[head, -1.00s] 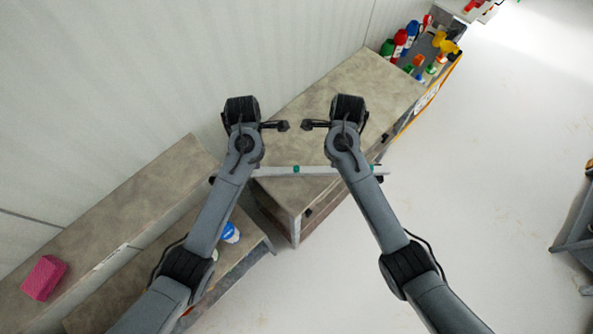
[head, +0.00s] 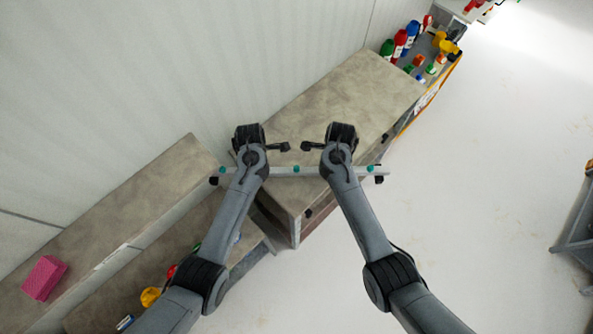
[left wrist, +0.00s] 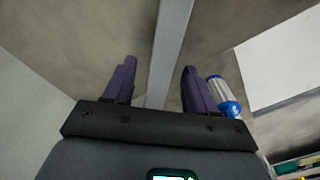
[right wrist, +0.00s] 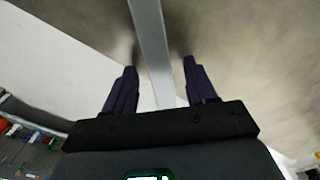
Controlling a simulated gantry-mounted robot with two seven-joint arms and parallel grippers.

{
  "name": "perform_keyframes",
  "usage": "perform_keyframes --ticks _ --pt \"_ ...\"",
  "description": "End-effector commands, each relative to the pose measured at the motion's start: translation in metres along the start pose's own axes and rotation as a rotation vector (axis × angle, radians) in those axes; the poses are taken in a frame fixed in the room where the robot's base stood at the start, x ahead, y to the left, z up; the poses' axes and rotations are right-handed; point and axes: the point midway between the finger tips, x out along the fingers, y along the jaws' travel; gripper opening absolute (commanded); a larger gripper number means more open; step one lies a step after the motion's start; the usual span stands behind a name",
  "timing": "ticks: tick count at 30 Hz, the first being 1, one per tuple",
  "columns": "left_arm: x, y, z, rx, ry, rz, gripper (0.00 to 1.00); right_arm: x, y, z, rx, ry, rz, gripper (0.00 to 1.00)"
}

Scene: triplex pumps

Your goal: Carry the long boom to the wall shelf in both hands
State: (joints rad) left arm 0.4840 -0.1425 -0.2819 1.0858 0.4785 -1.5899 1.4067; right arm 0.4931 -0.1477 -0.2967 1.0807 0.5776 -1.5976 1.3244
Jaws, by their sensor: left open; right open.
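The long boom (head: 312,170) is a thin pale grey bar with teal bands and dark ends. It lies left to right across the near end of a stone-topped cabinet in the head view, its ends reaching past the cabinet's sides. My left gripper (left wrist: 159,65) is open, with the boom (left wrist: 170,50) running between its fingers in the left wrist view. My right gripper (right wrist: 160,66) is open, with the boom (right wrist: 150,45) likewise between its fingers. I cannot tell whether the fingers reach down around the bar.
The cabinet top (head: 345,100) is bare behind my wrists. A long wall shelf (head: 150,190) at left holds a pink box (head: 44,278); bottles stand on a lower surface. Coloured bottles (head: 400,48) stand at the back right.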

Motion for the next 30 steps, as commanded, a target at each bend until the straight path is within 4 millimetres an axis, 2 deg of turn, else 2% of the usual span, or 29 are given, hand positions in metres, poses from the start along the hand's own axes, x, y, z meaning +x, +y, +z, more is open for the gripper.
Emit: perform_keyframes --ticks 10,21,30 --pt "0.002 -0.0003 0.0 0.0 0.0 -0.001 0.55 0.0018 0.0001 0.0 0.0 0.0 0.0 0.55" --pt "0.0017 -0.0003 -0.0001 -0.001 0.0 -0.001 0.0 0.0015 0.0 -0.0001 0.0 0.0 0.0 0.0" --pt "0.0016 -0.0002 -0.0002 -0.001 0.0 -0.001 0.0 0.0013 -0.0001 -0.0001 0.0 0.0 0.0 0.0"
